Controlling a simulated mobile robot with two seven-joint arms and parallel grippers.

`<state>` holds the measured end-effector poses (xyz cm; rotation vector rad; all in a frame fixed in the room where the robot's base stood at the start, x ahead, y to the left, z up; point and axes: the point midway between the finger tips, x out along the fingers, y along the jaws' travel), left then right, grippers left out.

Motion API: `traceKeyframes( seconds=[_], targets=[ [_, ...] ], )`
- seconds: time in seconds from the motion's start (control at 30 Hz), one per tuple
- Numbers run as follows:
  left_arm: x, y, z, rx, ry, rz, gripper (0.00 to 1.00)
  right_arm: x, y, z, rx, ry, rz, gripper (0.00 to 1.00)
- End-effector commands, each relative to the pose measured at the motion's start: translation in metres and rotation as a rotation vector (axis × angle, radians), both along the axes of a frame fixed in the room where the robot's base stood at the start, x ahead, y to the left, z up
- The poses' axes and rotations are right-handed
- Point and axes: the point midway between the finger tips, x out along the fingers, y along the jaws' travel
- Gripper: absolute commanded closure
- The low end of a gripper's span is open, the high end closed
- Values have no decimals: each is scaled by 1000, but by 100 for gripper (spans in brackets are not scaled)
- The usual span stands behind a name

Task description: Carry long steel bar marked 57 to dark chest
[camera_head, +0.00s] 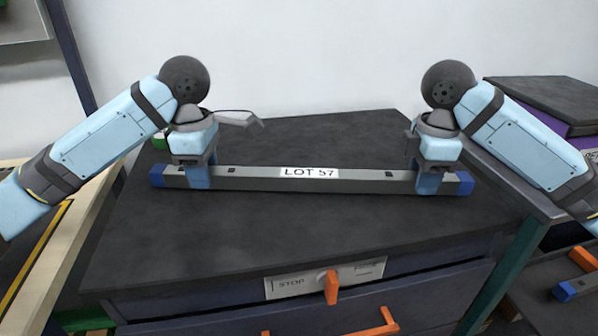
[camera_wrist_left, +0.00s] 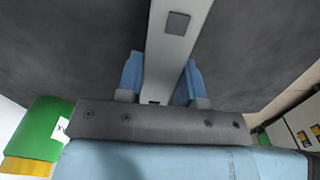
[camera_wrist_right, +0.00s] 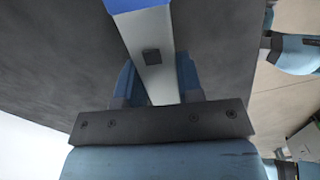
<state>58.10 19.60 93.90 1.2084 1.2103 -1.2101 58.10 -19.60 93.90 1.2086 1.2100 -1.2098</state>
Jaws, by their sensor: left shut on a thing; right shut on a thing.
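The long steel bar (camera_head: 260,181) has a white label reading LOT 57 and blue end caps. It lies level across the dark top of the chest (camera_head: 250,235); whether it touches the top or hangs just above it I cannot tell. My left gripper (camera_head: 198,180) is shut on the bar near its left end. My right gripper (camera_head: 430,184) is shut on it near its right end. In the left wrist view the bar (camera_wrist_left: 172,55) passes between the blue fingers. In the right wrist view the bar (camera_wrist_right: 152,60) does the same, with a blue end cap (camera_wrist_right: 135,5) beyond.
The chest front carries a STOP plate with an orange lever (camera_head: 331,288) and a drawer with an orange handle (camera_head: 376,325). A purple and black box (camera_head: 560,105) stands at right. A green object (camera_wrist_left: 42,130) is near my left wrist. Most of the top is clear.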

Motion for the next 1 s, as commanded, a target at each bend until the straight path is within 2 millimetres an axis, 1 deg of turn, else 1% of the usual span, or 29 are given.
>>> traceKeyframes(
  seconds=[0.03, 0.13, 0.17, 0.2, 0.23, 0.27, 0.53, 0.67, 0.77, 1.0],
  targets=[
    [0, 0, -6, 0, -1, 0, 100, 0, 0, -5, 1, -2, -1, 100],
    [0, 0, -11, 0, -1, 0, 100, 0, 0, -11, 1, -2, -1, 100],
    [0, 0, -9, 1, 0, 0, 62, 0, 0, -9, 0, -1, -1, 62],
    [0, 0, -8, 1, 0, 0, 52, 0, 0, -8, 0, -1, -1, 52],
    [0, 0, -8, 1, 1, 0, 45, 0, 0, -8, 0, 0, -1, 45],
    [0, 0, -9, 1, 1, 0, 41, 0, 0, -8, 0, 0, -1, 41],
    [0, 0, -8, 0, 0, 0, 41, 0, 0, -8, 0, 0, 0, 41],
    [1, 0, 2, 0, -3, 1, 41, 0, 0, -8, 0, 0, 0, 41],
    [1, 1, 17, 1, -5, 2, 41, 0, 0, -8, 0, 0, 0, 41],
    [1, 1, 65, 1, -5, 1, 41, 0, 0, -8, 0, 0, 0, 41]
  ],
)
